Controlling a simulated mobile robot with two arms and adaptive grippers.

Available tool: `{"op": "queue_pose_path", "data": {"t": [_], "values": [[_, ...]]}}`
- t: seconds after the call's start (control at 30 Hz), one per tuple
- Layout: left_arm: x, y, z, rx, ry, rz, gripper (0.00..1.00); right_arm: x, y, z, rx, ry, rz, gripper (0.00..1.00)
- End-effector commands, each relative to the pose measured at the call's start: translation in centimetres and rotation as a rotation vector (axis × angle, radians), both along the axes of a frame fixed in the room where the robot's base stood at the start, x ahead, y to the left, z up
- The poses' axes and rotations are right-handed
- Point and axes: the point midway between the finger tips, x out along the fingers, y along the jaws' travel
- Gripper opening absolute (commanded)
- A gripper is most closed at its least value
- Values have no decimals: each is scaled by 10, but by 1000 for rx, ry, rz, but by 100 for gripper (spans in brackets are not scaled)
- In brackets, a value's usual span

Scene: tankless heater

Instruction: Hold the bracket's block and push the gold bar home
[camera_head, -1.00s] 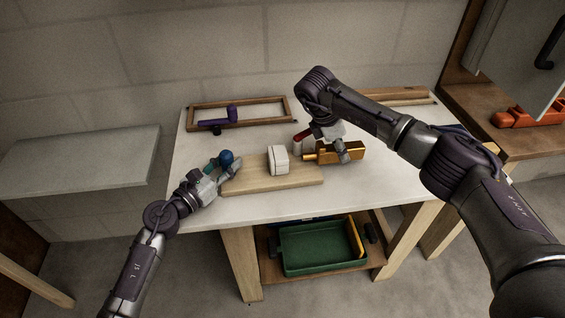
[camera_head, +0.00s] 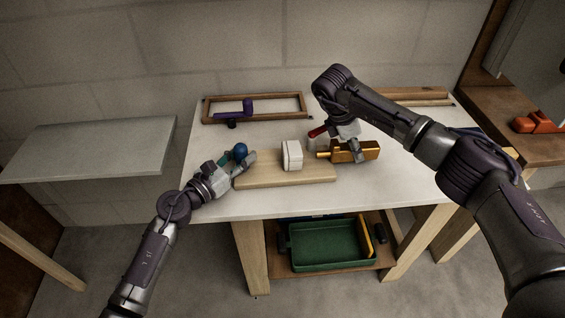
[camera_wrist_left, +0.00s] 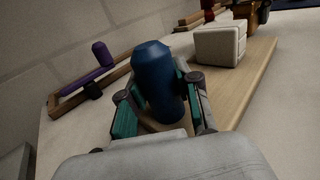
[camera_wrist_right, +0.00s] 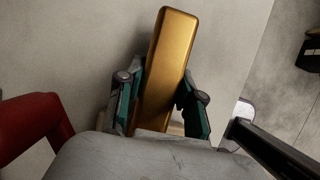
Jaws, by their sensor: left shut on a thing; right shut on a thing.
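A pale wooden board (camera_head: 285,177) lies near the front of the white table, with a white block (camera_head: 292,156) standing on it. A blue rounded post (camera_head: 240,150) rises at the board's left end. My left gripper (camera_head: 243,160) is shut on this post; the left wrist view shows the post (camera_wrist_left: 157,80) between its fingers. My right gripper (camera_head: 352,153) is shut on the gold bar (camera_head: 368,149), which also shows between the fingers in the right wrist view (camera_wrist_right: 170,60). The bar's thin left end (camera_head: 322,155) points at the white block, with a small gap between them.
A wooden frame (camera_head: 285,98) with a purple handled piece (camera_head: 240,107) lies at the back left. A red-handled thing (camera_head: 317,131) is beside my right gripper. A green tray (camera_head: 330,252) sits on the shelf below. The table's front right is clear.

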Motion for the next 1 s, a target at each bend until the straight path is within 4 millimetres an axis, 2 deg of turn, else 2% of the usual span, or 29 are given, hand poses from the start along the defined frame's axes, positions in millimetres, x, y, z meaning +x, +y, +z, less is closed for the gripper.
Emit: {"op": "queue_pose_path", "data": {"t": [1.0], "values": [[-1,0,-3,3,5,-1,0,0,15,0,0,0,-1,0]]}}
